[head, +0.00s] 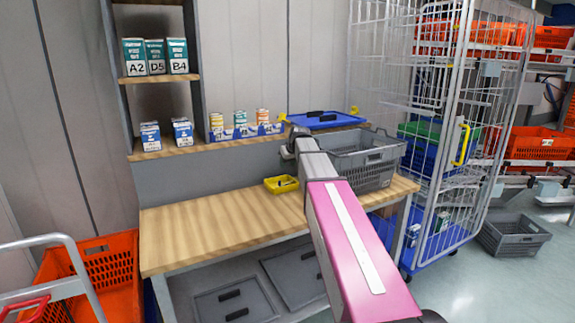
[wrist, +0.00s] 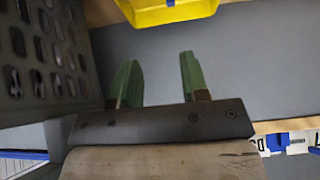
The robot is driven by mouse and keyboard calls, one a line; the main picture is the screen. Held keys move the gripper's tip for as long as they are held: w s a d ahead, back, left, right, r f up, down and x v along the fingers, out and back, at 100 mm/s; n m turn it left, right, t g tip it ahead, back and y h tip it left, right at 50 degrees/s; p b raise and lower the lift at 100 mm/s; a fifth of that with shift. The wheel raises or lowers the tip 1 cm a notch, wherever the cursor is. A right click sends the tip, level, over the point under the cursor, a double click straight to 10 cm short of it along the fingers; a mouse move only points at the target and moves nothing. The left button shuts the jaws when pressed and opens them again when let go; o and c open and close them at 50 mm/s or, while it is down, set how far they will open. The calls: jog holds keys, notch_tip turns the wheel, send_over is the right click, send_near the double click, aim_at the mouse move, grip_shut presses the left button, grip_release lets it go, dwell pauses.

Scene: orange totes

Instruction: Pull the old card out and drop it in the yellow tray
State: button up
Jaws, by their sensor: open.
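The small yellow tray (head: 271,187) stands on the wooden bench with something dark in it. In the wrist view the yellow tray (wrist: 170,14) is at the top edge, partly cut off, beyond my fingertips. My gripper (wrist: 155,78) is open, with two green fingers apart and nothing between them. In the head view my pink arm reaches over the bench, and my fingers cannot be made out. I cannot clearly identify the old card. A small pale patch, too small to read, shows on the front of the grey crate (head: 385,175).
The grey crate stands right of the tray; its perforated wall (wrist: 45,50) is close left of my fingers. The shelf above the bench (head: 210,145) holds several cartons and a blue lid (head: 327,120). The bench's left part (head: 200,230) is clear. A wire cage (head: 455,120) stands right.

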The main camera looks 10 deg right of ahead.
jog(key=v, duration=1)
jog(key=shift+s, duration=0.1)
